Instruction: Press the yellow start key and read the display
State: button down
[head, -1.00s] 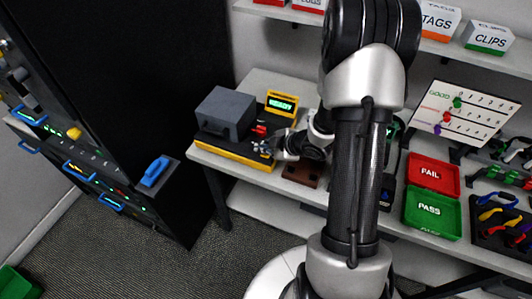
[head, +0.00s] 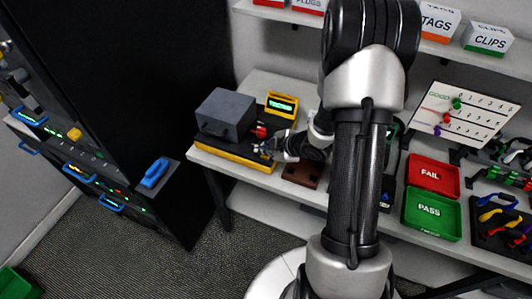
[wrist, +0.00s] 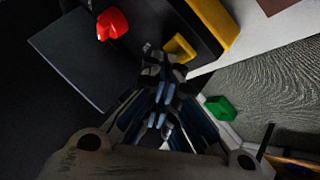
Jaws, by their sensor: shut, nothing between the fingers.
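The yellow start key (wrist: 180,47) shows in the wrist view on the dark top of the tester, right by my fingertips. I cannot tell whether they touch it. In the head view my gripper hides the key. My gripper (head: 266,149) is shut and empty, low over the front right of the tester; it also shows in the wrist view (wrist: 158,70). The display (head: 281,104) has a yellow frame and a lit green screen at the back of the tester. Its writing is too small to read surely.
The tester has a grey box (head: 226,113), a yellow front edge (head: 229,156) and a red part (head: 260,131). A brown block (head: 302,173) lies to the right. Red FAIL (head: 434,190) and green PASS (head: 428,230) trays are farther right. A dark rack (head: 150,100) stands left.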

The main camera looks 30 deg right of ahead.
aim_at(265, 156)
jog(key=shift+r, duration=0.5)
jog(key=shift+p, duration=0.3)
notch_tip(265, 156, up, 5)
jog(key=p, duration=0.4)
dwell(0.5)
